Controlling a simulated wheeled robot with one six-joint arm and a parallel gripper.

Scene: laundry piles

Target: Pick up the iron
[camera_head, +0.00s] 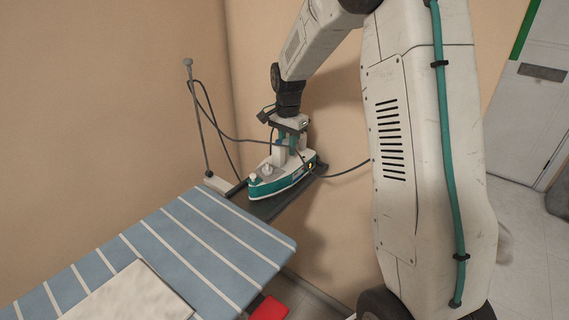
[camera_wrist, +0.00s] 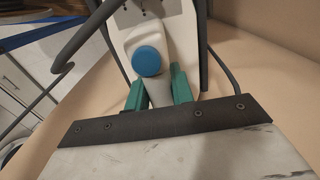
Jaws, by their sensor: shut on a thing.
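The iron (camera_head: 276,181) is white with a teal lower body, and its nose points left. It is at the dark rest (camera_head: 268,208) at the end of the ironing board; whether it touches the rest or is just above it, I cannot tell. My gripper (camera_head: 285,150) is over the iron and shut on its handle from above. In the wrist view, the green fingers (camera_wrist: 159,90) stand on either side of the grey-white handle. The iron's white body (camera_wrist: 128,42) and round blue knob (camera_wrist: 147,61) show beyond. The fingertips are partly hidden in the head view.
The blue-striped ironing board (camera_head: 205,235) extends to the lower left, with a white folded cloth (camera_head: 130,297) on it. A thin pole (camera_head: 200,118) with a cord stands at the back left. A wall is close behind the iron. Something red (camera_head: 268,308) lies below the board.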

